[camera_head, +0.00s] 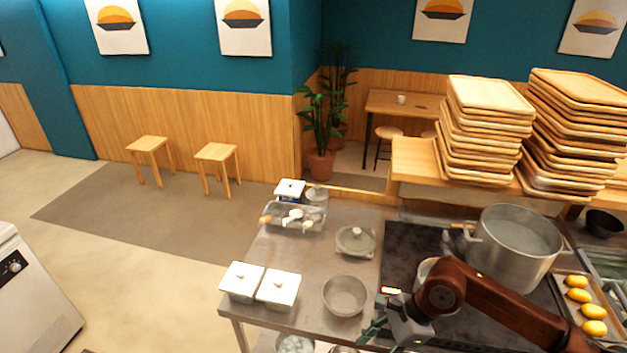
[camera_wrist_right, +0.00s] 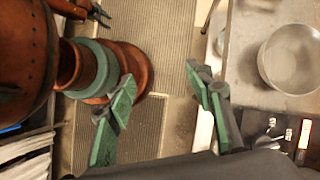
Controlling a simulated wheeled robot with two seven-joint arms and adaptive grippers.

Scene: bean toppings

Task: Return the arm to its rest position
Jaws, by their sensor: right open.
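My right arm (camera_head: 500,305) reaches in from the lower right of the head view, bent over the front of the dark cooktop. Its gripper (camera_head: 374,328) points down and left near the counter's front edge, below the empty-looking metal bowl (camera_head: 345,298). In the right wrist view the gripper (camera_wrist_right: 162,98) has its two green-grey fingers wide apart, with nothing between them. The floor and part of my own base show beyond the fingers. The bowl also shows at the right of that view (camera_wrist_right: 292,62), apart from the fingers.
A large pot (camera_head: 516,245) stands on the cooktop (camera_head: 405,240), close behind my arm. A tray of yellow pieces (camera_head: 592,310) is at the right.

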